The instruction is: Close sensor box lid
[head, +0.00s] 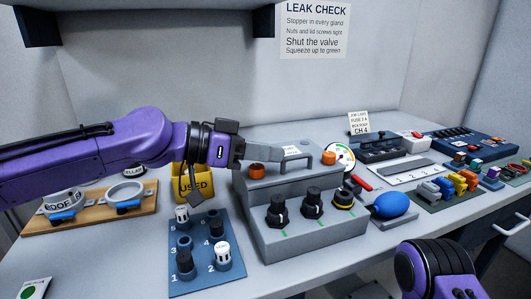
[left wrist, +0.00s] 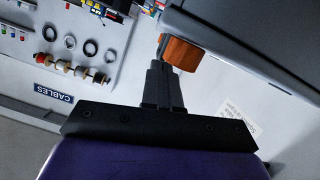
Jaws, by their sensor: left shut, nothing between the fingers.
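The grey sensor box (head: 312,236) stands on the bench in the middle of the head view. Its grey lid (head: 290,173) has an arched handle (head: 296,158) and orange knobs on the left (head: 257,169) and right (head: 328,158). The lid looks lowered onto the box; I cannot tell whether it is fully seated. My left gripper (head: 262,151) is shut and empty at the lid's rear left. In the left wrist view its fingers (left wrist: 162,86) are close to an orange knob (left wrist: 182,53); I cannot tell if they touch. My right gripper is not in view; only its arm shows.
A blue board (head: 203,280) with glands and stoppers lies left of the box, with a yellow USED bin (head: 193,186) behind. A gauge (head: 341,157) and blue bulb (head: 391,205) are at the right.

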